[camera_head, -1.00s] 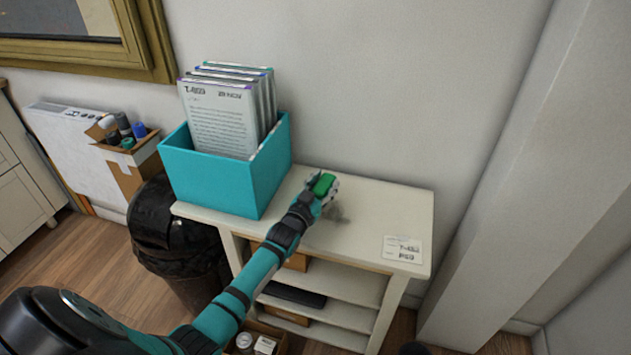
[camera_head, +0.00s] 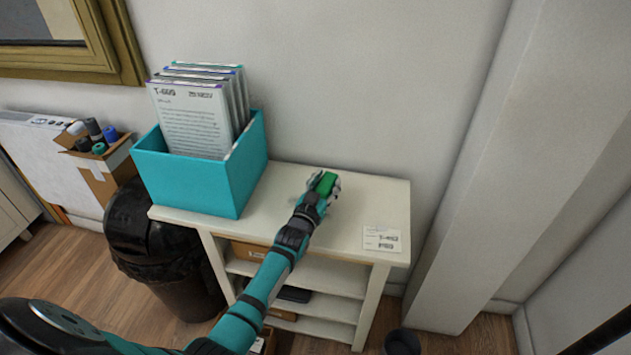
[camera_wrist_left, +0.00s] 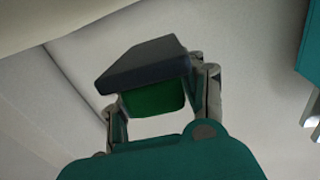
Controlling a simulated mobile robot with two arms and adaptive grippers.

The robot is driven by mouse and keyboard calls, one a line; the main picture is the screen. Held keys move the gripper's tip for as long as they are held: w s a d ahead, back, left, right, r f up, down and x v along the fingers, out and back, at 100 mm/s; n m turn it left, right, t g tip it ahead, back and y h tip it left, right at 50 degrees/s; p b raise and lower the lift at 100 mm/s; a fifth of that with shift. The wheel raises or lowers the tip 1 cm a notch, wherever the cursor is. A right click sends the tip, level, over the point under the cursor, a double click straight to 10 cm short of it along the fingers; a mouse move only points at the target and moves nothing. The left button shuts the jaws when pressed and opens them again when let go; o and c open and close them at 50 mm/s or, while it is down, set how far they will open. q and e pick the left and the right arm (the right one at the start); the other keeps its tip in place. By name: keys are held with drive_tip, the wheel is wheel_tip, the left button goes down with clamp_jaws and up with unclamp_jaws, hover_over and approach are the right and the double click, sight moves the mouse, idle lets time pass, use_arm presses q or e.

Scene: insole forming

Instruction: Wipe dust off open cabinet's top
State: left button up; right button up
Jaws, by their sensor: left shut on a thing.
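The open cabinet (camera_head: 352,197) is white, with open shelves below its flat top. My left gripper (camera_head: 322,186) is over the middle of the top, shut on a green block with a dark layer, a sponge by its look (camera_head: 324,183). In the left wrist view the sponge (camera_wrist_left: 152,98) sits between the two fingers of the left gripper (camera_wrist_left: 160,88), its dark layer facing away from the palm. Whether it touches the top is hard to tell. No clear dust patch shows now; the hand may cover some. My right gripper is not in view.
A teal box (camera_head: 200,180) with upright documents stands on the cabinet top's left. A white label (camera_head: 382,238) lies near its right front corner. A black bin (camera_head: 160,245) stands left of the cabinet, a wall column (camera_head: 480,170) to the right.

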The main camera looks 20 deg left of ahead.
use_arm(q)
drive_tip(key=shift+g, duration=0.3)
drive_tip(key=d+f, duration=0.1)
drive_tip(key=f, duration=0.1)
drive_tip(key=d+f, duration=0.1)
drive_tip(key=shift+s+d, duration=0.25)
drive_tip(key=shift+d, duration=0.05)
drive_tip(key=r+p, duration=0.4)
drive_tip(key=w+r+p, duration=0.1)
drive_tip(key=r+p, duration=0.1)
drive_tip(key=shift+r, duration=0.1)
drive_tip(key=shift+w+a, duration=0.1)
wheel_tip(320, 180, up, 3)
drive_tip(key=p, duration=0.3)
drive_tip(key=shift+r, duration=0.1)
